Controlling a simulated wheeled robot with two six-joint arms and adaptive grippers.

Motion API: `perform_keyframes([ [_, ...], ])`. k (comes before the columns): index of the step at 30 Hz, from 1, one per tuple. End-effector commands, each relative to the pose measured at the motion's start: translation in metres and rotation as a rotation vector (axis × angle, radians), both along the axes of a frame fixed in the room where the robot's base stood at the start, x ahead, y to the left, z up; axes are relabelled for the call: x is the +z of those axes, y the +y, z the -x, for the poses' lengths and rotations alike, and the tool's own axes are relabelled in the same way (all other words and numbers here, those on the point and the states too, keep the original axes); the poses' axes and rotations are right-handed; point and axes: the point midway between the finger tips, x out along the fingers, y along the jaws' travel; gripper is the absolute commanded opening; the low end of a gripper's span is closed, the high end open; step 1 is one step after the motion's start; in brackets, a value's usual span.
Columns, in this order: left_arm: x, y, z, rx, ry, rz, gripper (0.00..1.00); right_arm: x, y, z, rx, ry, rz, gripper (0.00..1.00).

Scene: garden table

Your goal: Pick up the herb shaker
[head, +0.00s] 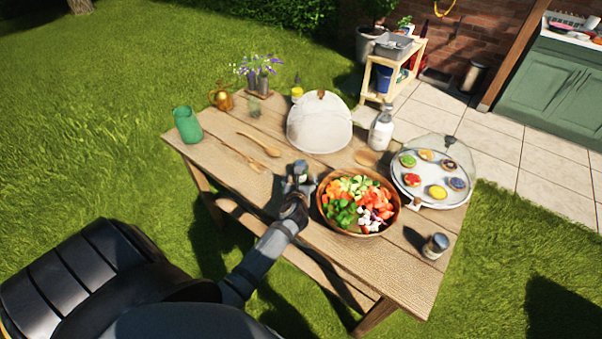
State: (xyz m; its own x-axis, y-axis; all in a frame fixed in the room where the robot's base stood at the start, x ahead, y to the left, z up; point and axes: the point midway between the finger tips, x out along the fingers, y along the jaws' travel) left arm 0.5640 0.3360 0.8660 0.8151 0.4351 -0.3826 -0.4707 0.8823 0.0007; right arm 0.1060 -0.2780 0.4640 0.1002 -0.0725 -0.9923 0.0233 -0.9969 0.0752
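A small jar with a grey lid (435,246), which looks like the herb shaker, stands upright near the right front corner of the wooden table (222,150). My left gripper (298,178) is over the table, just left of the salad bowl, well to the left of the jar and apart from it. Its fingers are too small and dark to tell whether they are open or shut. I see nothing held in it. My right gripper is not in view.
The salad bowl (327,210) lies between my gripper and the jar.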

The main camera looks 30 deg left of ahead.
Motion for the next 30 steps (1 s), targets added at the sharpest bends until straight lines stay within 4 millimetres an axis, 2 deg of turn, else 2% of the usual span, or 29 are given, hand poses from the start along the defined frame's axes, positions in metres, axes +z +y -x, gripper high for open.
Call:
perform_keyframes([
  [4, -0.003, 0.004, -0.006, 0.001, 0.001, -0.001, 0.75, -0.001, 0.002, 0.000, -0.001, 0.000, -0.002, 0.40],
  [12, -0.021, 0.024, -0.043, 0.001, 0.000, 0.000, 0.75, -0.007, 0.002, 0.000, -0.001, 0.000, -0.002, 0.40],
  [21, -0.022, 0.026, -0.047, 0.000, 0.001, 0.000, 0.74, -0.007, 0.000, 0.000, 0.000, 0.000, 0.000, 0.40],
  [30, -0.022, 0.026, -0.047, 0.000, 0.000, 0.001, 0.33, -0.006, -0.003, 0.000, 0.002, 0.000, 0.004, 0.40],
])
